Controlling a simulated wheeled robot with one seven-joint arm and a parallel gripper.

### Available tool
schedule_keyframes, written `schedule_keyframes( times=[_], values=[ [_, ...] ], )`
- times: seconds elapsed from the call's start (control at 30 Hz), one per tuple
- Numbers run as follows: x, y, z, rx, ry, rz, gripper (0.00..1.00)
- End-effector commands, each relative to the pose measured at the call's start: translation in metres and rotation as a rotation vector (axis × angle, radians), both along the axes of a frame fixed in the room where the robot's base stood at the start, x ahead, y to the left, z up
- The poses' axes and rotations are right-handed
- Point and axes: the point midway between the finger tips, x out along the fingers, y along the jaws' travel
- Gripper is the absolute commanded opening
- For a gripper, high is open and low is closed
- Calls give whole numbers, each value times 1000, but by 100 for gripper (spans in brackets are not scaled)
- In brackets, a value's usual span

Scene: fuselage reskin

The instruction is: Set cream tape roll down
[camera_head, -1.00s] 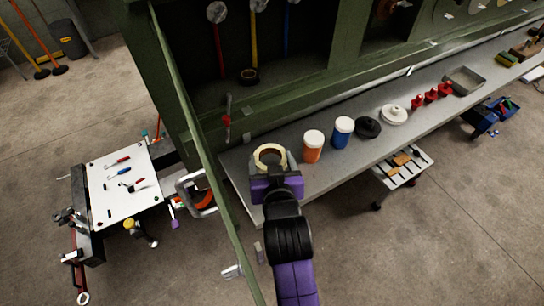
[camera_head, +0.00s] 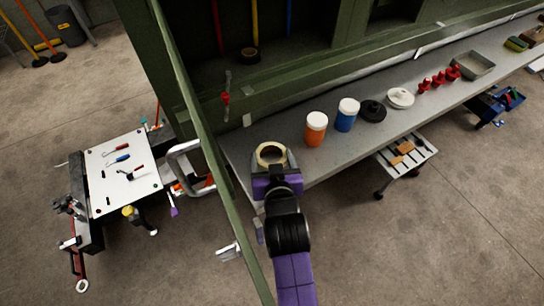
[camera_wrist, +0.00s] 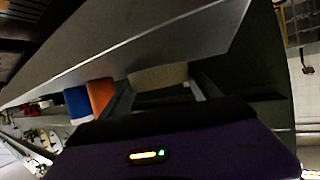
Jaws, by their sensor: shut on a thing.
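The cream tape roll (camera_head: 271,153) is held between the fingers of my gripper (camera_head: 270,162), at the near left end of the grey bench (camera_head: 233,148). In the wrist view the tape roll (camera_wrist: 158,77) shows between the two grey fingers of my gripper (camera_wrist: 160,88), with the bench's edge (camera_wrist: 150,50) passing close by it. The gripper is shut on the roll. I cannot tell whether the roll touches the bench top.
An orange jar (camera_head: 315,130) and a blue jar (camera_head: 347,115) with white lids stand right of the roll. A black disc (camera_head: 372,111) and a white one (camera_head: 400,97) follow. A green post (camera_head: 205,150) rises close on the left. A white-topped cart (camera_head: 122,172) stands further left.

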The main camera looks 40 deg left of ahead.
Motion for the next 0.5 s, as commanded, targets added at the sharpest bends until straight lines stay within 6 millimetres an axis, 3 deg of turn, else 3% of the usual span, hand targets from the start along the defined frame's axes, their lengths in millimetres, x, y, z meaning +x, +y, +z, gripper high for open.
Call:
schedule_keyframes(
  times=[0.5],
  values=[
    [0, 0, -3, 0, 0, 0, 18]
  ],
)
